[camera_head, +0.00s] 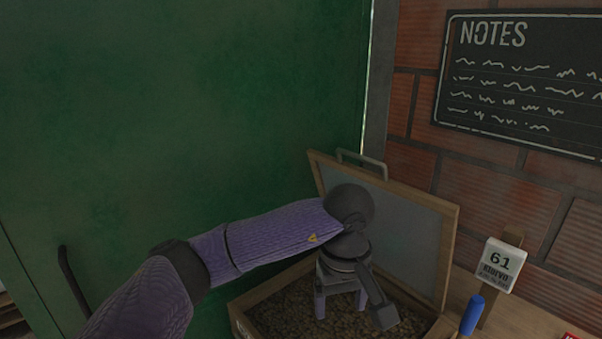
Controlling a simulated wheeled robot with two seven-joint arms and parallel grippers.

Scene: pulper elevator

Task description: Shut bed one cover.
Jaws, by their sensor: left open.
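The bed is a wooden-framed box (247,322) filled with brown grains or beans. Its cover (418,232) stands raised at the back, a wood-framed grey panel tilted up. A grey handle (362,160) sits on the cover's top edge. My left gripper (340,304) points down over the box, in front of the cover, with its fingers apart and nothing seen between them. My left wrist hides part of the cover. I cannot tell whether the fingertips touch the grains. My right gripper is not in view.
A white sign reading 61 (498,265) stands on a wooden post right of the box. A blue cylinder (472,315) is beside it. A green wall or panel (180,120) is behind on the left. A brick wall with a NOTES blackboard (525,85) is on the right.

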